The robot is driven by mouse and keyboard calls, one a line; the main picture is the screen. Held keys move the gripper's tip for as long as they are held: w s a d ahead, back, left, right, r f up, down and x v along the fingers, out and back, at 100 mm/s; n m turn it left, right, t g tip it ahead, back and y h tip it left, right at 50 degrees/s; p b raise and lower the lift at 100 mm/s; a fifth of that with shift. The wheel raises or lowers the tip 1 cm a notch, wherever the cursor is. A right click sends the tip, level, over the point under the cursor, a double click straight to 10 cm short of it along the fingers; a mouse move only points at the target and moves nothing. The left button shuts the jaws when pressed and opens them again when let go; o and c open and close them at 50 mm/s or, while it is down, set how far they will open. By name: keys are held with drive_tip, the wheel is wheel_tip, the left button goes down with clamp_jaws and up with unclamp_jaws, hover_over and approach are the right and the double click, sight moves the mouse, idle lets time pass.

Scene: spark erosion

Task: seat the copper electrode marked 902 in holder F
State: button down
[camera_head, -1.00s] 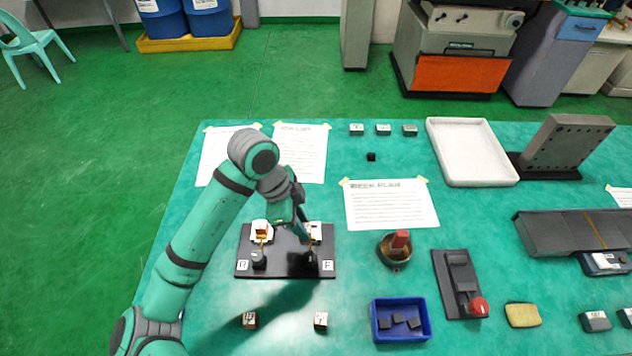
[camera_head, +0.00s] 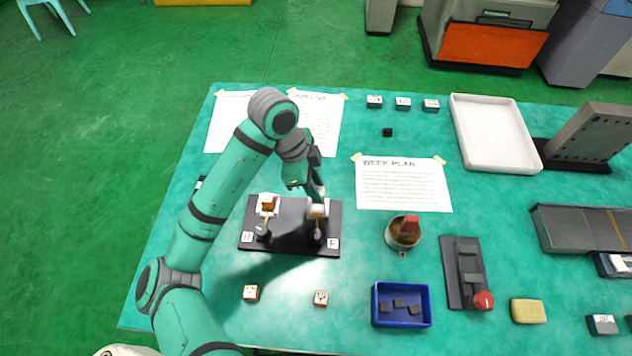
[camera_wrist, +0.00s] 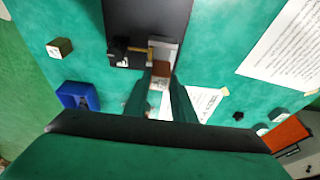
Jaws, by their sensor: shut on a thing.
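A dark plate (camera_head: 288,240) on the green table carries two holders. Holder F (camera_head: 318,212), by the F label, is the right one; its pale block (camera_wrist: 163,48) also shows in the wrist view beside a black lever (camera_wrist: 117,52). The left holder (camera_head: 268,211) has a copper block (camera_head: 268,202) on it. My gripper (camera_head: 319,196) is over holder F. In the wrist view my gripper (camera_wrist: 160,86) is shut on a copper electrode (camera_wrist: 160,70), close to the pale block. I cannot tell if they touch. Its marking is not legible.
Two small marked blocks (camera_head: 251,293) (camera_head: 321,298) lie in front of the plate. A blue bin (camera_head: 402,322) with dark pieces, a round pot (camera_head: 403,234) and a red-knobbed device (camera_head: 464,272) stand to the right. A white tray (camera_head: 497,160) is farther back.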

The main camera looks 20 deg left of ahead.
drive_tip(key=shift+f, duration=2.6)
drive_tip(key=shift+a+f, duration=0.1)
drive_tip(key=shift+f, duration=0.1)
drive_tip(key=c, duration=1.4)
unclamp_jaws()
drive_tip(key=shift+s, duration=0.1)
